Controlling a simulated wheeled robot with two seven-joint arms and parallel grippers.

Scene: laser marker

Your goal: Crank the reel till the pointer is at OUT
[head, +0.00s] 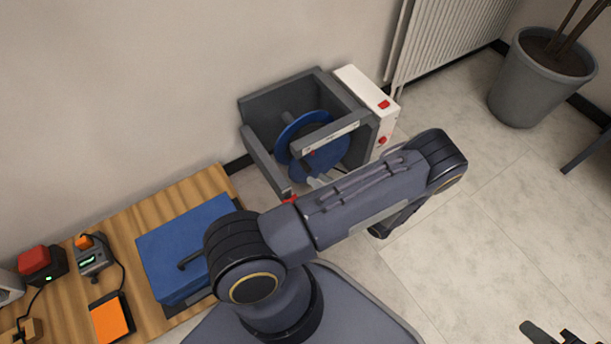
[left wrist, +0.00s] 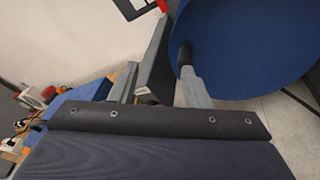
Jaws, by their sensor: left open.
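The blue reel (head: 338,156) sits in a dark grey frame (head: 262,160) by the wall. A pale label strip (head: 333,137) runs along the frame's front bar, with a small red mark (head: 312,152) near its left end; I cannot read the lettering. My left gripper (head: 321,182) is low at the reel's front, partly hidden by my arm. In the left wrist view its fingers (left wrist: 158,70) are apart. A black handle (left wrist: 186,54) stands at the right fingertip, in front of the blue disc (left wrist: 255,45); contact is unclear. Part of my right gripper (head: 545,333) shows at the lower right edge.
A white box (head: 366,88) with red buttons adjoins the frame on the right. A wooden table (head: 180,200) at left carries a blue case (head: 180,240) and small devices. A plant pot (head: 541,80) and radiator (head: 450,40) stand behind.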

